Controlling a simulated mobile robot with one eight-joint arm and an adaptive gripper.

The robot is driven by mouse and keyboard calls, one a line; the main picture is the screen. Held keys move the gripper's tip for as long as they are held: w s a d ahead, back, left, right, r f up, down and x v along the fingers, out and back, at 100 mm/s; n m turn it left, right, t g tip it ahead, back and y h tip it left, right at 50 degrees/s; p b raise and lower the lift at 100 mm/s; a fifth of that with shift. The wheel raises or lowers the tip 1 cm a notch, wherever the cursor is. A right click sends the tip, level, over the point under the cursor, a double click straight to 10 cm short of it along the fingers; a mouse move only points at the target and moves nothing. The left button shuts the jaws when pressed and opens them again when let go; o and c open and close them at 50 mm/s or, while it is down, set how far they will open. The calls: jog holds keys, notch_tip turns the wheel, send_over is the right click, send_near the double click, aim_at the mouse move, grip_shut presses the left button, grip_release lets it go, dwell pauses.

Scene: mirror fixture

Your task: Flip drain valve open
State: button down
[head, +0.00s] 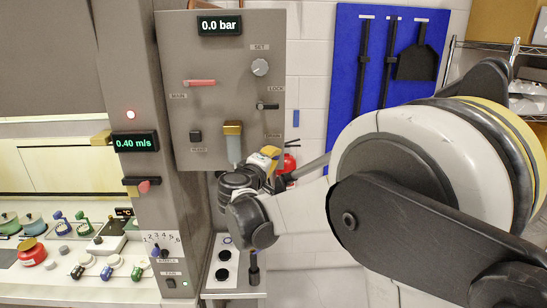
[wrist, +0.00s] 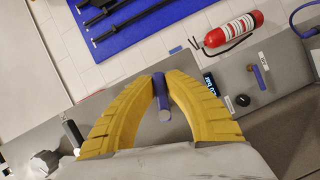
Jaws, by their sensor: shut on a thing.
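A grey control panel (head: 225,75) on a column carries several labelled controls. In the wrist view, the tips of my yellow gripper fingers (wrist: 160,84) close around a small blue-purple lever (wrist: 162,101), which looks like the drain valve handle. Its lower end shows between the fingers. In the head view, my gripper (head: 270,154) is at the panel's lower right corner, just below a small label that seems to read drain. My wrist hides the handle there, so its exact angle cannot be told.
The panel display (head: 219,25) reads 0.0 bar. A red lever (head: 200,82), a black lock lever (head: 267,106) and a round knob (head: 260,67) sit above my gripper. A red fire extinguisher (wrist: 230,33) and a blue tool board (wrist: 120,22) are beyond the panel.

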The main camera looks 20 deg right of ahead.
jog(key=shift+n+h+b, duration=0.3)
jog(key=shift+n+b, duration=0.3)
jog(key=shift+b, duration=0.4)
jog(key=shift+r+n+t+b, duration=0.3)
jog(key=shift+n+t+b, duration=0.1)
jog(key=shift+n+b, duration=0.3)
jog(key=shift+r, duration=0.25)
jog(key=c, duration=1.4)
grip_release()
jog(key=shift+d, duration=0.1)
